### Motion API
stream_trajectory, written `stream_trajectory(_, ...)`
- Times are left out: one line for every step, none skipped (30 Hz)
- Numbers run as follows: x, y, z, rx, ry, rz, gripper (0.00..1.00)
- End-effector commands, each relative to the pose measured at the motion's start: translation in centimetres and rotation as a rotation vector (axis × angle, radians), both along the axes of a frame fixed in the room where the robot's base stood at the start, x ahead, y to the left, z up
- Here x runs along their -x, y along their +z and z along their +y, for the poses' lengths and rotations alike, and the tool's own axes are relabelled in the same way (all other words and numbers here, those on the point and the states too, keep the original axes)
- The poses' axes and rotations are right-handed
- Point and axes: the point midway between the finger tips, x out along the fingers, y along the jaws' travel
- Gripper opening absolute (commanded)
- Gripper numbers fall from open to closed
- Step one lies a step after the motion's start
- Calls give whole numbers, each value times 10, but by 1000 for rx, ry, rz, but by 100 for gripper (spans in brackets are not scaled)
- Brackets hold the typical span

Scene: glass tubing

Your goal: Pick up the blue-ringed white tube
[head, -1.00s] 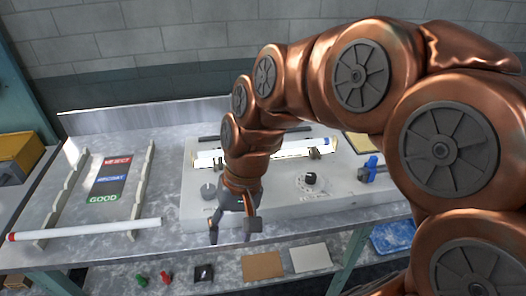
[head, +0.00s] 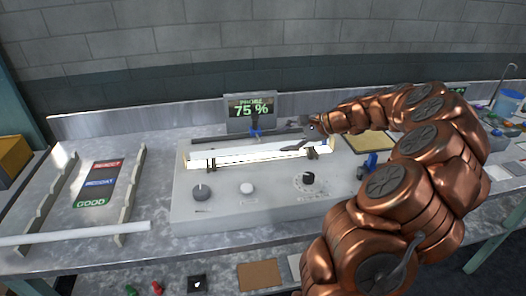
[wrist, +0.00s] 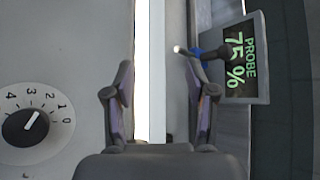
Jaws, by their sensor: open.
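A long white tube (head: 240,149) lies across the bright slot of the grey bench unit, near two dark supports. I cannot make out a blue ring on it now. In the wrist view, the white strip of the tube and lit slot (wrist: 149,70) runs between the fingers of my gripper (wrist: 158,68), nearer the left finger. I cannot tell the height gap. Another white tube (head: 75,234) lies across the front of the rack at left.
The grey bench unit (head: 225,213) carries knobs and a dial (head: 308,178). A display (head: 251,110) reading "PROBE 75 %" stands behind the slot, with a blue probe (head: 256,132) before it. A blue part (head: 372,160) stands at the unit's right. The left rack has a reject/recoat/good label (head: 98,183).

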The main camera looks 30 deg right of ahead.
Motion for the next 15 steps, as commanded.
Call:
stream_trajectory(0,-2,-6,-8,-16,-1,56)
stream_trajectory(-1,-3,-7,-12,-20,0,56)
stream_trajectory(-2,-4,-7,-14,-25,-1,56)
stream_trajectory(-4,-6,-6,-15,-26,-1,56)
stream_trajectory(-6,-7,-5,-16,-25,-1,56)
stream_trajectory(-8,-9,-2,-16,-22,-1,56)
stream_trajectory(-10,-10,0,-17,-21,0,56)
stream_trajectory(-13,-12,2,-17,-20,0,56)
stream_trajectory(-15,-14,4,-17,-19,1,56)
stream_trajectory(-16,-16,5,-17,-19,1,56)
stream_trajectory(-17,-17,6,-16,-20,2,56)
stream_trajectory(-18,-18,7,-16,-21,1,56)
stream_trajectory(-19,-19,8,-16,-21,1,56)
stream_trajectory(-20,-20,9,-16,-21,1,56)
stream_trajectory(-22,-22,11,-16,-21,2,56)
